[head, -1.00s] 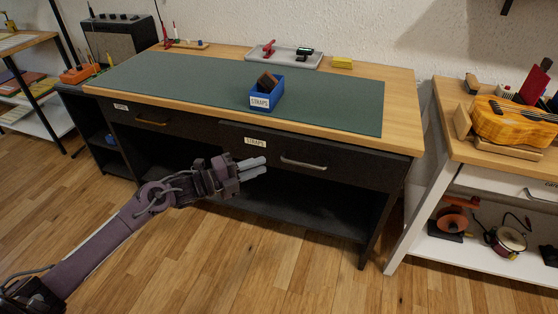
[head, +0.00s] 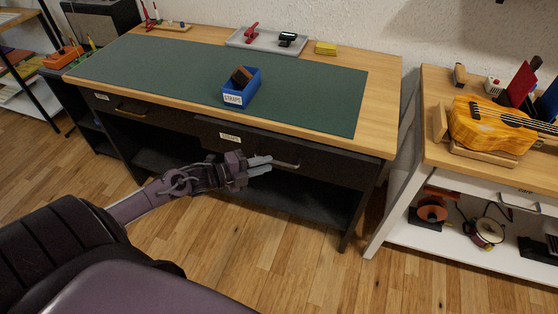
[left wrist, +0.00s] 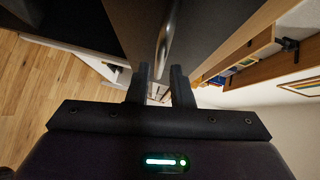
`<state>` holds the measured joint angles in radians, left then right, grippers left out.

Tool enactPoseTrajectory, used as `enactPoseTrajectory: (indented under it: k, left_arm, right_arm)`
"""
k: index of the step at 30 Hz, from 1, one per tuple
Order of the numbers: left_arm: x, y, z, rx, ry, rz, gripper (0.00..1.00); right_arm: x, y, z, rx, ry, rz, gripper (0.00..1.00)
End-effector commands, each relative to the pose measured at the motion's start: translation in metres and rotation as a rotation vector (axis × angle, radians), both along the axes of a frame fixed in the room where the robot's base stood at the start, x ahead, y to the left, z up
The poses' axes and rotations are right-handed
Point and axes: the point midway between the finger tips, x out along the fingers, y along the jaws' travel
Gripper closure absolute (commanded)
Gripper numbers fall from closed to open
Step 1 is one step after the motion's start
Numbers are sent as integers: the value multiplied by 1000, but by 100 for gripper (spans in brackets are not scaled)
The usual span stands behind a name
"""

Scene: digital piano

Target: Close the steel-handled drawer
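The steel-handled drawer (head: 330,168) is the right one in the dark desk. Its front stands a little proud of the desk, so it looks slightly open. Its steel handle (head: 289,166) is a short bar, partly behind my left fingers. My left gripper (head: 262,165) is at the drawer front by the left end of the handle, with nothing held. In the left wrist view its fingertips (left wrist: 161,76) are apart, and the handle (left wrist: 164,42) runs ahead of the gap. I cannot tell whether they touch it. My right gripper is not in view.
The desk (head: 385,100) carries a green mat (head: 170,70), a blue straps box (head: 241,96) and a grey tray (head: 262,42). A left drawer with a brass-coloured handle (head: 130,111) is beside it. A white-legged bench (head: 435,150) stands right. Floor in front is clear.

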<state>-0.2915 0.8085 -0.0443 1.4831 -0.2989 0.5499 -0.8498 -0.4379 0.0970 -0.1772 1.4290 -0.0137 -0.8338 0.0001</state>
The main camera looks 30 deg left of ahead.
Motion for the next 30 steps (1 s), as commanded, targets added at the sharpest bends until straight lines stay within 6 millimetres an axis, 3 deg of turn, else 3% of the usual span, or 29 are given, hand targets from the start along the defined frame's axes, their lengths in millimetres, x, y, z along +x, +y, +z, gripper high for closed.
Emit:
enactPoseTrajectory:
  k: [7, 19, 24, 30]
  left_arm:
    - [28, -18, -5, -2, -1, 0, 80]
    - [34, -22, -6, 0, 1, -2, 80]
    - [34, -22, -6, -1, 1, -2, 100]
    - [34, -22, -6, -1, 1, -2, 100]
  right_arm:
    - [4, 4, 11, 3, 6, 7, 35]
    - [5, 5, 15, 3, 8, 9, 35]
    - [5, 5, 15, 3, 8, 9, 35]
    - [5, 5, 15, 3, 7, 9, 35]
